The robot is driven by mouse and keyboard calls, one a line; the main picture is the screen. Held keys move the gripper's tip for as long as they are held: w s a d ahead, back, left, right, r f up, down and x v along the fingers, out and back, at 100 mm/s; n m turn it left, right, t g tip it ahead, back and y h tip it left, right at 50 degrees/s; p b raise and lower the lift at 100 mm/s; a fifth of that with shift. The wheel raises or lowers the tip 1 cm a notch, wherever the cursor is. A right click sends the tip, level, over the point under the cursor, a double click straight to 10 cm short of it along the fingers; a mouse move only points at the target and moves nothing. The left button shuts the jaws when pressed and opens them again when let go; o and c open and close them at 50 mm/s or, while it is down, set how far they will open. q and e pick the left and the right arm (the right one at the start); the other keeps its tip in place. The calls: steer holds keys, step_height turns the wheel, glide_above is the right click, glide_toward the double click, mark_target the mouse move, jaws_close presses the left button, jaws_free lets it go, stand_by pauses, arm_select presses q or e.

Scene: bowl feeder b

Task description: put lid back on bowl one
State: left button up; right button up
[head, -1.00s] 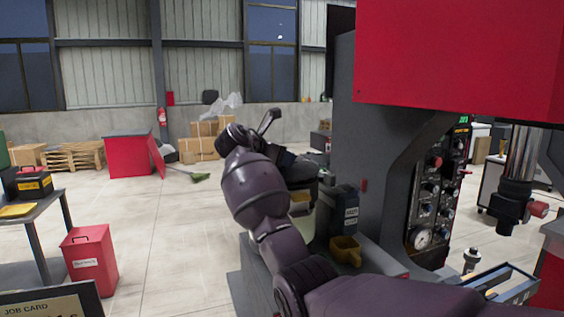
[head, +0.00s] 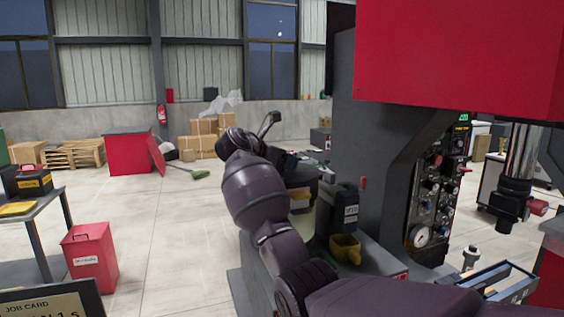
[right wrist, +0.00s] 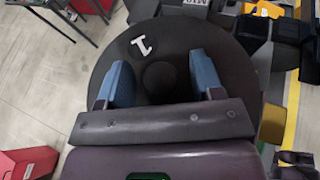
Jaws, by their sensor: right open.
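A dark round lid (right wrist: 232,82) marked with a white 1 fills the middle of the right wrist view. Its round knob (right wrist: 160,78) lies between the two blue fingers of my right gripper (right wrist: 160,70). The fingers are apart, one on each side of the knob, with a visible gap to it. I cannot tell their height over the lid. Whatever is under the lid, including the bowl, is hidden by it in this view. In the head view my right arm covers most of that spot. My left gripper is not in view.
A dark container (head: 343,207) with a label and a yellow scoop (head: 345,248) stand right of my arm. A grey machine with a red overhang (head: 460,55) and control panel (head: 436,190) rises beyond. A red bin (head: 90,260) stands left; the floor between is clear.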

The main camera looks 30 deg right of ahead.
steer(key=b+v, duration=0.2)
steer(key=v, duration=1)
stand_by(0.3)
